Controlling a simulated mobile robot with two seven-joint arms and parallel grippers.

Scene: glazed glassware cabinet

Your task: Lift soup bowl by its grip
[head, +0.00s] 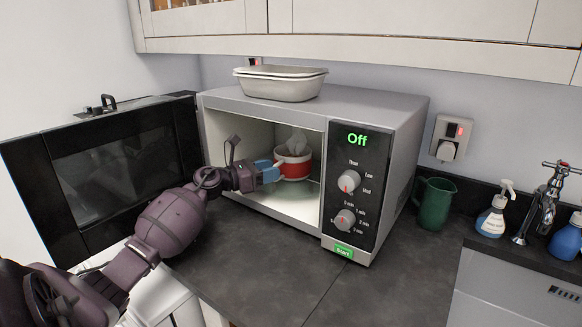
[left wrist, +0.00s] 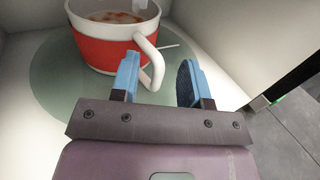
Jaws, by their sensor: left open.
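The soup bowl (head: 293,163) is red with a white rim and stands on the glass turntable (head: 297,186) inside the open microwave. In the left wrist view the bowl (left wrist: 103,52) holds soup, and its white looped grip (left wrist: 152,62) points toward my gripper. My left gripper (head: 268,172) reaches into the microwave at the bowl's near left side. In the left wrist view its blue fingers (left wrist: 158,84) are apart, with the grip's lower end between them, close to the left finger. I cannot tell whether they touch. My right gripper is not in view.
The microwave (head: 378,120) reads "Off", and its door (head: 110,165) stands open to the left. A lidded container (head: 281,84) sits on top. A green jug (head: 434,204) and spray bottle (head: 493,212) stand to the right. The counter (head: 300,275) in front is clear.

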